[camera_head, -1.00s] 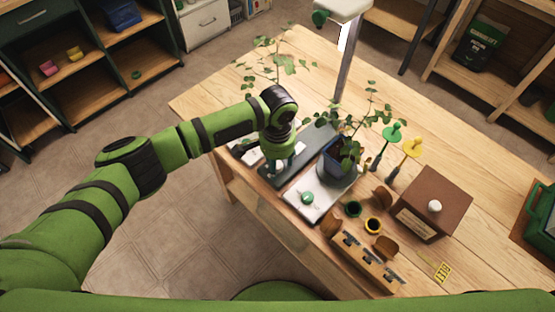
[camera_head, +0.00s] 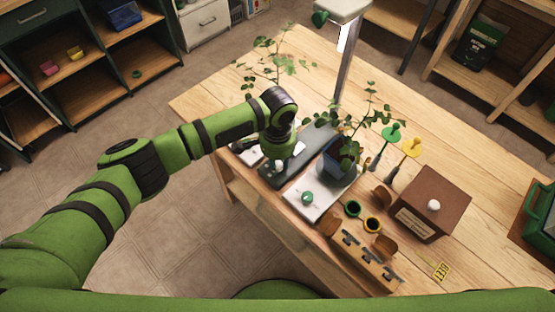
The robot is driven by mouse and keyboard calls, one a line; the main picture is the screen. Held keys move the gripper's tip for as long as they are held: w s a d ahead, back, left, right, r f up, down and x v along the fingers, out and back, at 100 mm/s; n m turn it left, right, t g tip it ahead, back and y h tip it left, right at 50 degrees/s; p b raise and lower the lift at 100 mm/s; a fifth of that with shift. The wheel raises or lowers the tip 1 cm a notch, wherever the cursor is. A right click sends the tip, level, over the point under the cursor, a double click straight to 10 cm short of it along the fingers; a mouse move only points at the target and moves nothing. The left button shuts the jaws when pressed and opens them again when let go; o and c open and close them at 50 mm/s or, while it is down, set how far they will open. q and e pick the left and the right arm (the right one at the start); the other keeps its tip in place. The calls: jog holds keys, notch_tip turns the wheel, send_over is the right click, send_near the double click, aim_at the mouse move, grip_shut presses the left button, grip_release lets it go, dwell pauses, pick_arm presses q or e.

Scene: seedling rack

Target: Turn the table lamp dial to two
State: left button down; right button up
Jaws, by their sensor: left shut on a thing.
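The table lamp has a dark grey flat base (camera_head: 313,147), an upright post (camera_head: 343,72) and a lit head (camera_head: 341,8) at the top of the head view. My left gripper (camera_head: 279,166) points down at the near left end of the lamp base. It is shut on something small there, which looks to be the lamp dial. The fingers and wrist hide the dial, and I cannot read its setting. My right gripper is not in view.
A blue pot (camera_head: 336,160) with a leafy plant stands close right of the gripper. A white plate (camera_head: 318,203) with a green knob (camera_head: 307,197) lies in front. A brown box (camera_head: 432,200), a small wooden rack (camera_head: 357,258) and green and yellow tools stand further right.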

aim_at(278, 164)
pick_arm(q)
jog(key=m+p, duration=0.1)
jog(key=m, duration=0.4)
jog(key=shift+s, duration=0.1)
jog(key=m, duration=0.5)
jog(key=shift+f+p, duration=0.1)
jog(key=shift+p, duration=0.2)
jog(key=shift+m, duration=0.3)
jog(key=c, duration=0.9)
grip_release()
jog(key=shift+r, duration=0.3)
notch_tip(278, 164, up, 12)
jog(key=shift+f, duration=0.25)
